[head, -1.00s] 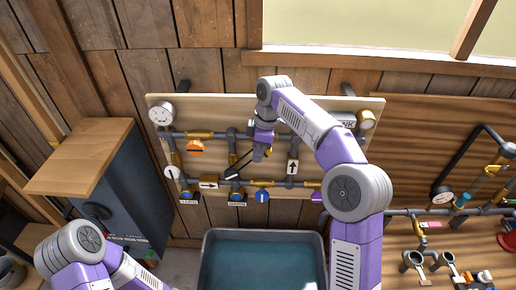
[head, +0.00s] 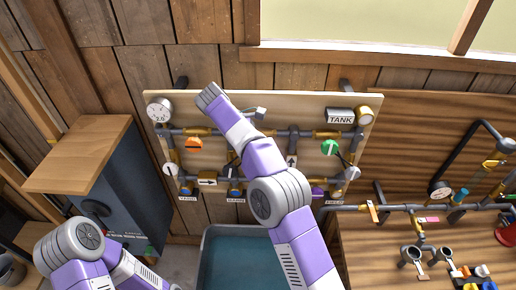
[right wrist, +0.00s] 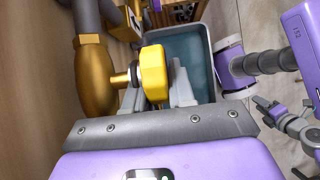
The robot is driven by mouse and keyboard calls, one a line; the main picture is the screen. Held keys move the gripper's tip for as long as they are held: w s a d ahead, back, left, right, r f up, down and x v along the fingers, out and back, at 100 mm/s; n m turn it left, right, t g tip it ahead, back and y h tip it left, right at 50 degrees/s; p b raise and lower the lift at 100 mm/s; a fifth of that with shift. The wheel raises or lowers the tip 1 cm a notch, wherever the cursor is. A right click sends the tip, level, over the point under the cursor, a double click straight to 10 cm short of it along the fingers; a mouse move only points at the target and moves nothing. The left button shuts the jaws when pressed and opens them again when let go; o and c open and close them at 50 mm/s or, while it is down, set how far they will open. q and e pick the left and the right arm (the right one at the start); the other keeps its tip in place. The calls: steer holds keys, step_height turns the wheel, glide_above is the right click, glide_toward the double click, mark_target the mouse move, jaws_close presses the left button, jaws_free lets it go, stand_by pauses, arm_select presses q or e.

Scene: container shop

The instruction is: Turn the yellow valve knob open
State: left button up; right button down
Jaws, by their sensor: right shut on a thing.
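The yellow valve knob (right wrist: 153,73) shows in the right wrist view, on a brass valve body (right wrist: 97,82). My right gripper (right wrist: 156,95) is shut on it, one finger on each side. In the head view my right gripper (head: 257,113) is at the upper middle of the pipe board (head: 290,108), and the arm and gripper hide the yellow knob there. How far the knob is turned cannot be told. My left arm comes in at the lower left of the head view with its gripper out of sight. A small part of my left gripper (right wrist: 268,106) seems to show in the right wrist view, its opening unclear.
The board also carries an orange knob (head: 193,144), a green knob (head: 329,147), gauges (head: 160,109) and a TANK plate (head: 340,115). A grey tub of water (head: 209,250) stands below. A cabinet (head: 85,160) stands left, and more pipework (head: 400,208) is at right.

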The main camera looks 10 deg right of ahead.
steer(key=shift+d+r+h, duration=0.1)
steer(key=shift+h, duration=0.2)
stand_by(0.4)
steer(key=c, duration=1)
jaws_free()
steer(key=shift+c, duration=0.2)
